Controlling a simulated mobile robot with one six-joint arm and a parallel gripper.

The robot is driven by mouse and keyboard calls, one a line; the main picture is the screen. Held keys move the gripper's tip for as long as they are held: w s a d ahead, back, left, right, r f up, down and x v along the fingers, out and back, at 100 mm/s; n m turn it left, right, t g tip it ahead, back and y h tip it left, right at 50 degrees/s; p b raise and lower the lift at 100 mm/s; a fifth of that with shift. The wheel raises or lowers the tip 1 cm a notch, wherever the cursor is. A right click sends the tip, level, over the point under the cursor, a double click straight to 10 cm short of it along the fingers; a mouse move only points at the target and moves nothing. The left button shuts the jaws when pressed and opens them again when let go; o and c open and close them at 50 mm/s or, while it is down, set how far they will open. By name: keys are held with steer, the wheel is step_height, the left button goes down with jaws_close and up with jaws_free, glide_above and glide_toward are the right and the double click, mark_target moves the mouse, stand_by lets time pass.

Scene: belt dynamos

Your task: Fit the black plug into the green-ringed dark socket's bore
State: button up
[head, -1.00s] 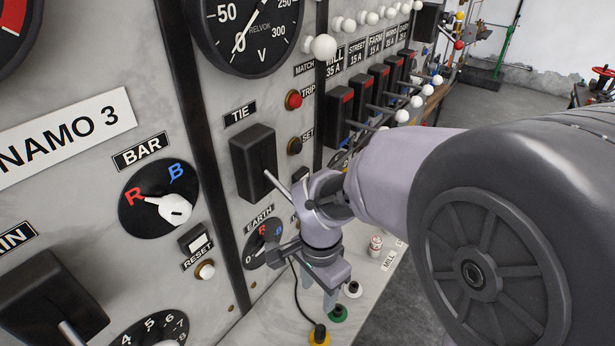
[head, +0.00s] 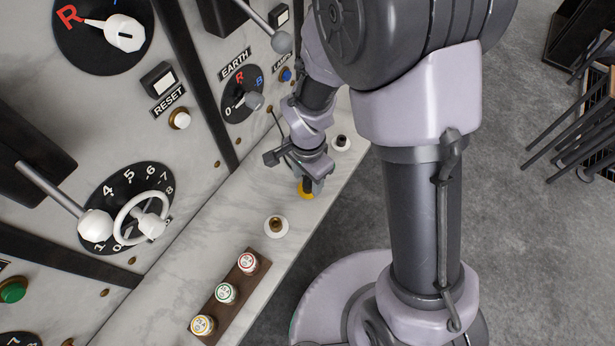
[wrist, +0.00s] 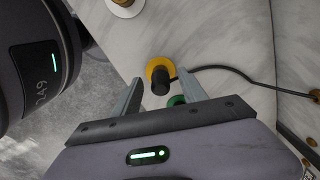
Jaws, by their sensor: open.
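The black plug (wrist: 160,86) stands at the yellow-ringed socket (wrist: 151,65), and its dark cord runs right in the wrist view. In the head view the yellow ring (head: 305,194) shows on the marble ledge below my gripper (head: 308,183). My gripper (wrist: 162,80) is open, with one finger on each side of the plug in the wrist view. I cannot tell whether the fingers reach down around it.
A white-ringed brass socket (head: 276,225) and a white-ringed dark one (head: 341,143) sit on the ledge (head: 180,290). A brown strip (head: 238,283) holds several capped fuses nearer. The switch panel (head: 215,185) with levers and knobs rises close on the left.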

jaws_close()
steer(key=shift+r+p, duration=1.6)
steer(key=shift+r, duration=0.75)
